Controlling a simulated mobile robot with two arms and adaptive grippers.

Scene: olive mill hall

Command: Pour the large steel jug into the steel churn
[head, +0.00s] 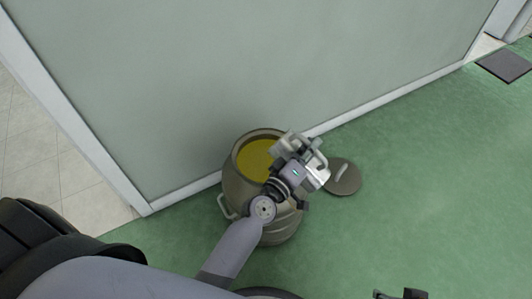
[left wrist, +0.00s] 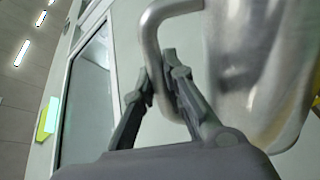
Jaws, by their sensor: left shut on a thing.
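The steel churn (head: 236,187) stands open on the floor against the wall in the head view, with yellow-green liquid inside. My left gripper (head: 305,163) is over the right side of its mouth and hides part of the rim. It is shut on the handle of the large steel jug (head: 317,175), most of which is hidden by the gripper. In the left wrist view the two fingers (left wrist: 160,85) close around the jug's handle, and the shiny jug body (left wrist: 268,70) fills the right side. The jug's mouth and contents cannot be made out.
A round lid (head: 344,179) with a handle lies on the green floor right of the churn. The grey wall (head: 300,60) rises directly behind. Dark tips, perhaps my right gripper (head: 400,294), show at the bottom edge. The floor to the right is clear.

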